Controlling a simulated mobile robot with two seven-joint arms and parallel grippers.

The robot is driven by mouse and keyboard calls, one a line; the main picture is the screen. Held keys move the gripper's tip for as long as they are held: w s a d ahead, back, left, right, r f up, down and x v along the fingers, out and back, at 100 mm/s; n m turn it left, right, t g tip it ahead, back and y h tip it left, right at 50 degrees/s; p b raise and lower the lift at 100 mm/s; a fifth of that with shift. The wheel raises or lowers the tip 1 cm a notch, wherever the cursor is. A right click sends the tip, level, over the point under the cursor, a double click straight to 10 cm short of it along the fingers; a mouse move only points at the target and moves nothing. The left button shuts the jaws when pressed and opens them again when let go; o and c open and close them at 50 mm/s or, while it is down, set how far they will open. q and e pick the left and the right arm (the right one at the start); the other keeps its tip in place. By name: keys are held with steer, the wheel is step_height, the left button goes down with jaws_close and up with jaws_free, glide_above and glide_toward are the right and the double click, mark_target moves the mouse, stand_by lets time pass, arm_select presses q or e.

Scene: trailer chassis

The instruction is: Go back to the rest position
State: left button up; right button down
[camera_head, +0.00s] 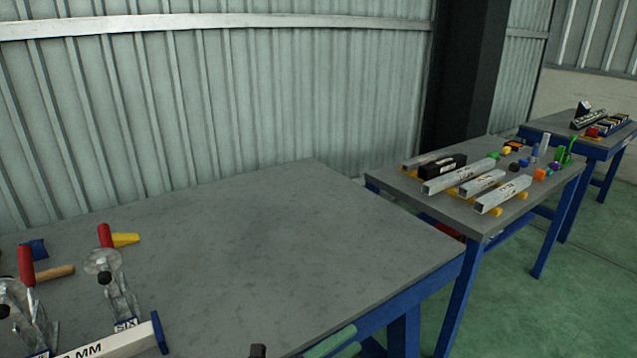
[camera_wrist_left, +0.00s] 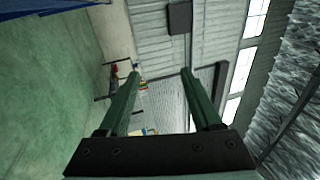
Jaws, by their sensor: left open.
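My left gripper shows only in part at the bottom edge of the head view, where a green finger lies by the front edge of the near grey table (camera_head: 290,240). In the left wrist view my left gripper (camera_wrist_left: 160,72) is open, its two green fingers wide apart with nothing between them. The wrist view looks sideways across the hall to a wall and bright windows. My right gripper is in neither view.
Red-handled clamps (camera_head: 105,262) and a white bar (camera_head: 105,345) marked MM stand at the near table's left. A second table (camera_head: 395,182) carries metal bars and small coloured parts. A third table (camera_head: 560,130) stands farther back. Green floor (camera_head: 560,310) is open at right.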

arm_select(q)
steer(key=s+a+f+n+t+y, duration=0.1)
steer(key=s+a+f+n+y, duration=0.4)
steer(key=a+f+n+y, duration=0.5)
steer(key=s+a+f+n+t+y, duration=0.1)
steer(key=s+a+f+n+y, duration=0.55)
steer(key=n, duration=0.75)
steer(key=s+a+f+n+g, duration=0.3)
steer(key=s+a+f+n, duration=0.15)
steer(key=s+f, duration=0.3)
step_height(320, 180, up, 6)
steer(key=p, duration=0.5)
steer(key=shift+s, duration=0.25)
steer(key=shift+a+h, duration=0.1)
steer(key=shift+h, duration=0.15)
steer(key=shift+a+r, duration=0.1)
steer(key=shift+a, duration=0.05)
